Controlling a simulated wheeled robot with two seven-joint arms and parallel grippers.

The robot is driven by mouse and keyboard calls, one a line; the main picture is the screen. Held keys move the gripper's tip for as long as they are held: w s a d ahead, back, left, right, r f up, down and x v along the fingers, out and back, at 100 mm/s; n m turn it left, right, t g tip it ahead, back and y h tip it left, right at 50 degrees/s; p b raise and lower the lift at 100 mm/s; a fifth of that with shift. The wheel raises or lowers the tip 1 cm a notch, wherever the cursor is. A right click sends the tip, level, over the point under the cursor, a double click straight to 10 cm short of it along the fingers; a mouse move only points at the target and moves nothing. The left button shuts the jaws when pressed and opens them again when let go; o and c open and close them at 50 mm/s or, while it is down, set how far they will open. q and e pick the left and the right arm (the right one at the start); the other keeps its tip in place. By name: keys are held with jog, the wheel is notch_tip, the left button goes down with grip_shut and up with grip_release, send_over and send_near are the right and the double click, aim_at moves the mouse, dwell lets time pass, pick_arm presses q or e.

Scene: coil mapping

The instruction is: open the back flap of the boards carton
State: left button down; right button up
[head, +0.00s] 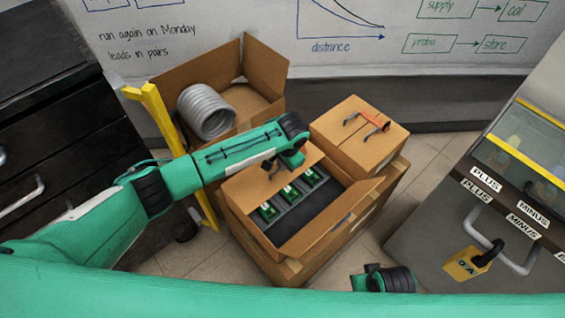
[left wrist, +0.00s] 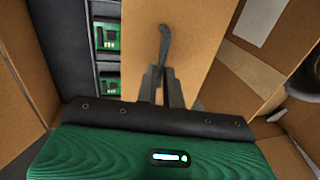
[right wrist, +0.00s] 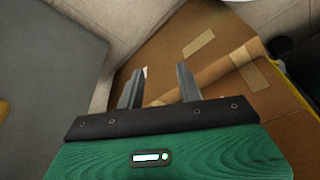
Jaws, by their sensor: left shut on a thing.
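The boards carton (head: 290,272) stands open in the middle of the head view, with green boards (head: 290,192) in dark slots inside. Its back flap (head: 249,184) is at the far end, partly behind my left arm; its exact angle is hard to tell. My left gripper (head: 275,167) is at this flap. In the left wrist view, the fingers (left wrist: 162,80) are shut on a dark curved pull tab (left wrist: 164,40) on the brown flap (left wrist: 200,45). My right gripper (right wrist: 157,85) is open and empty near taped cardboard (right wrist: 205,55); its fingers are outside the head view.
A carton with a grey coil (head: 205,112) stands behind, beside a yellow hand-truck frame (head: 160,115). Black drawers (head: 60,130) stand left. A grey cabinet (head: 430,215) with a yellow padlock (head: 465,265) stands right.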

aim_at(275, 165)
pick_arm(q)
jog(key=shift+r, duration=0.15)
pick_arm(e)
jog(key=shift+w+r, duration=0.1)
